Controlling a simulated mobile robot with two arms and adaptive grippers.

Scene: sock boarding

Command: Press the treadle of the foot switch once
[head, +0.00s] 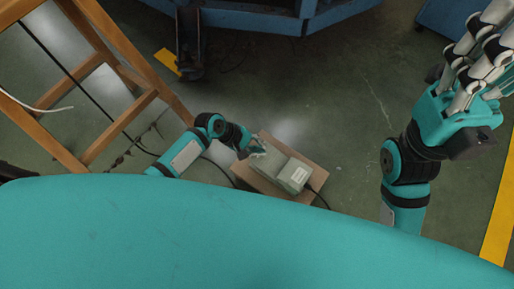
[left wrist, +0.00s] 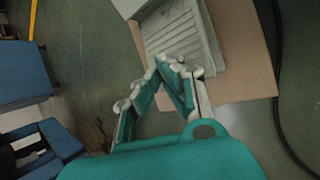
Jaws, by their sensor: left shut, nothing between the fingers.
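The foot switch (head: 283,168) is a grey box lying on a brown board (head: 246,176) on the floor. In the left wrist view its ribbed treadle (left wrist: 182,38) faces up, just beyond my fingertips. My left gripper (head: 258,150) is shut and empty, with its tips at the treadle end of the switch. In the left wrist view, the left gripper's fingertips (left wrist: 168,66) overlap the treadle's near edge; I cannot tell whether they touch it. My right gripper (head: 478,62) is raised at the right, away from the switch, its fingertips cut off by the frame.
A dark cable (head: 320,199) runs from the switch. A wooden frame (head: 149,97) stands at the left and a blue structure (head: 262,20) with a caster at the back. A yellow line (head: 497,222) marks the floor at the right. The floor between switch and right arm is clear.

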